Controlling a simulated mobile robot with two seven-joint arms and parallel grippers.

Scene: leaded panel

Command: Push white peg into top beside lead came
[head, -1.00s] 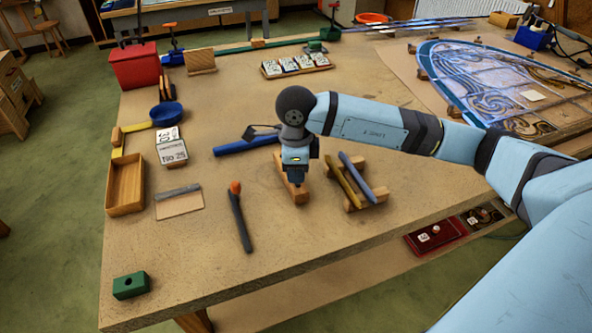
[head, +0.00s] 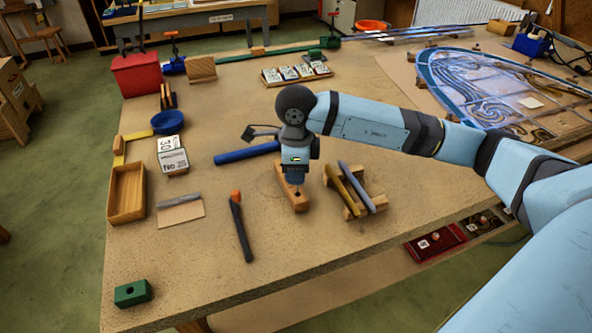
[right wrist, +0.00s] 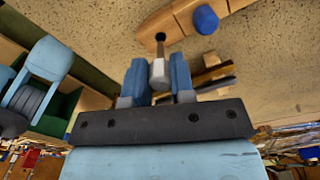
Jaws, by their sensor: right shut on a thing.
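My right gripper (head: 295,180) is above a small wooden block (head: 297,203) near the middle of the bench. In the right wrist view its blue fingers (right wrist: 159,80) are shut on a small white peg (right wrist: 159,72) with a thin dark pin. The leaded panel (head: 480,85), with blue glass and dark cames, lies at the back right, far from the gripper. My left gripper is not in view.
A wooden rack (head: 352,212) with two tools stands just right of the gripper. A blue bar (head: 246,153) lies to its left, and a dark tool with an orange tip (head: 240,225) nearer the front. A wooden tray (head: 126,193) is farther left. The front bench is mostly clear.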

